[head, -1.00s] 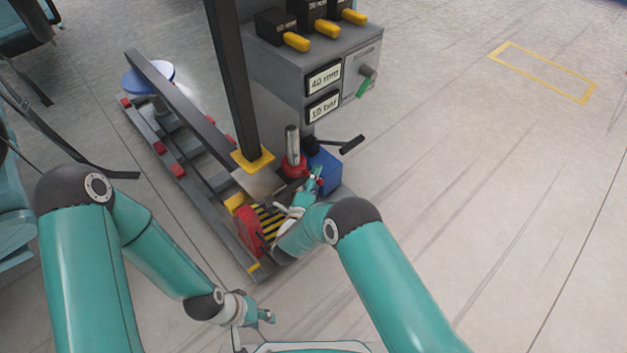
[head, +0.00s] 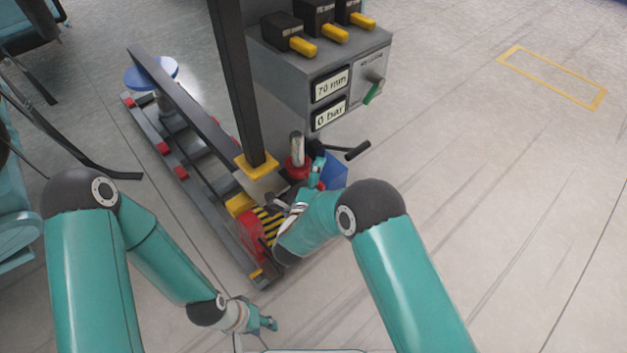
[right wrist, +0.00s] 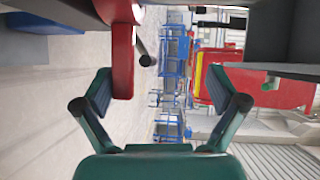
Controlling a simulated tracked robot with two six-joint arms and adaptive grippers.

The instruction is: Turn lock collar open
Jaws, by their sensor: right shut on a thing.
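The red lock collar (head: 294,170) sits around the base of an upright silver cylinder (head: 297,148), beside the foot of a dark column. My right gripper (head: 317,170) is at the collar's right side.
A rail frame (head: 178,185) lies left. Floor at right is clear.

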